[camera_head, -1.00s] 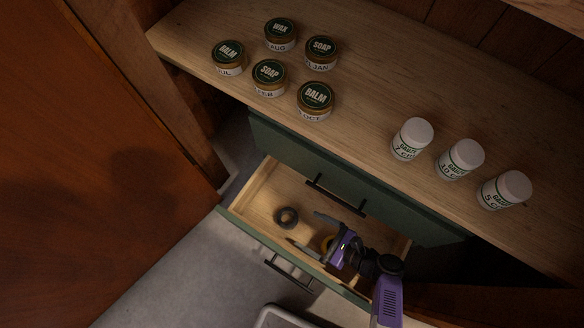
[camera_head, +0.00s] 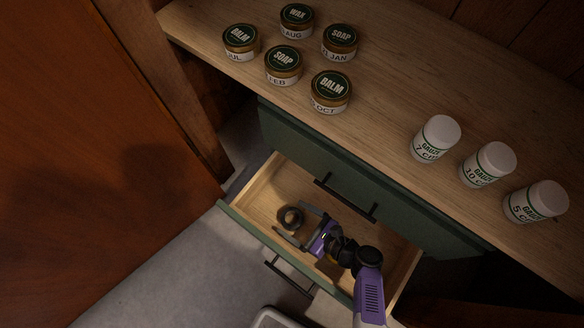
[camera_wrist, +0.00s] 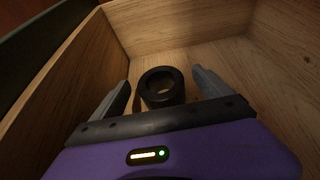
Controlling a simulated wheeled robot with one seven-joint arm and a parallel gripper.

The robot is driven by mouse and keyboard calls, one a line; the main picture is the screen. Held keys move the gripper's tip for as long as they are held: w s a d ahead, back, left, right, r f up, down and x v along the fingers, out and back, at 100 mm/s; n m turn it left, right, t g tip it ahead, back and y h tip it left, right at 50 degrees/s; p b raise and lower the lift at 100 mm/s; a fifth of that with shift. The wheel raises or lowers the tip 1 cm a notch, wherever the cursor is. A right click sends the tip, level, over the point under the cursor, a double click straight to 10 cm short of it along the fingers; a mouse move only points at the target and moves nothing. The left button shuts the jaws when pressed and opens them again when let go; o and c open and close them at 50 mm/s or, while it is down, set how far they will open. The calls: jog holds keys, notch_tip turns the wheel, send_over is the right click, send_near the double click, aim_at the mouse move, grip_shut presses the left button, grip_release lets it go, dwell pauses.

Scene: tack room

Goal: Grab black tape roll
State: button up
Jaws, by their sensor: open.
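The black tape roll (camera_head: 290,217) lies in the open wooden drawer, toward its left end. In the wrist view the tape roll (camera_wrist: 161,88) sits near the middle, its round hole showing, just beyond and between my finger tips. My purple gripper (camera_head: 300,225) is inside the drawer on the right side of the roll, with its two grey fingers spread to the left toward it. In the wrist view my gripper (camera_wrist: 162,84) is open, with one finger on each side of the roll and gaps visible; nothing is held.
The drawer (camera_head: 254,230) has wooden walls close around my gripper, under a closed green drawer with a black handle (camera_head: 346,198). Several labelled jars (camera_head: 283,65) and white gauze bottles (camera_head: 487,165) stand on the counter above. A brown door (camera_head: 90,170) is at left.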

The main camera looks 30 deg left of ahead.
jog(key=c, duration=1.5)
